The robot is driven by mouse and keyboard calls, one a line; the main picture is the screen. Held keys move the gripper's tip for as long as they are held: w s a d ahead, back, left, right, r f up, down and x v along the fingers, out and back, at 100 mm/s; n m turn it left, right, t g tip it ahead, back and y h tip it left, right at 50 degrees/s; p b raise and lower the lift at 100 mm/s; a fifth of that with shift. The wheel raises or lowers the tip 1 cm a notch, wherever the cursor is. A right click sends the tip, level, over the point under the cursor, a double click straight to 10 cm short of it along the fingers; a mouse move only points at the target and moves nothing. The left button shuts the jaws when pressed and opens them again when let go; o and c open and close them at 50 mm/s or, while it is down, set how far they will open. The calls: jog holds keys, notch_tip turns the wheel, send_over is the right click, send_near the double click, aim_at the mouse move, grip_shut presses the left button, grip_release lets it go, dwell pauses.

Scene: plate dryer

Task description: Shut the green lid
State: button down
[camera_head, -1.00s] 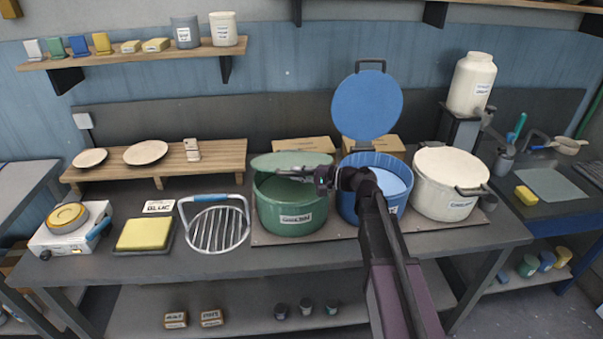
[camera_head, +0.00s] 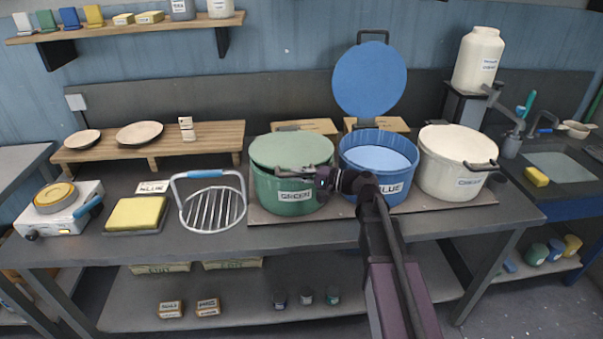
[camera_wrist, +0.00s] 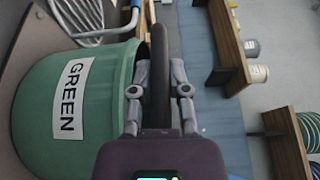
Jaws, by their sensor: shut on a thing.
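The green pot (camera_head: 285,197), labelled GREEN, stands on the mat on the bench. Its green lid (camera_head: 292,148) lies over the pot's mouth, tilted slightly, with a narrow dark gap near the front rim. My gripper (camera_head: 318,178) is at the pot's front right edge, shut on the lid's dark handle (camera_head: 292,174). In the wrist view my gripper (camera_wrist: 160,70) has a finger on each side of the dark handle (camera_wrist: 159,40), next to the green pot wall (camera_wrist: 100,110). The lid's surface is mostly hidden there.
The blue pot (camera_head: 350,192) beside it has its blue lid (camera_head: 370,80) standing upright. My arm passes in front of this pot. A cream pot (camera_head: 445,185) is shut at the right. A wire rack (camera_head: 212,207) stands close on the left.

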jog(key=f, duration=0.1)
jog(key=f+b, duration=0.2)
jog(key=shift+s+a+f, duration=0.1)
jog(key=shift+s+f, duration=0.05)
jog(key=shift+s, duration=0.1)
jog(key=c, duration=0.6)
grip_release()
jog(key=shift+f, duration=0.1)
jog(key=shift+w, duration=0.1)
jog(key=v, duration=1.2)
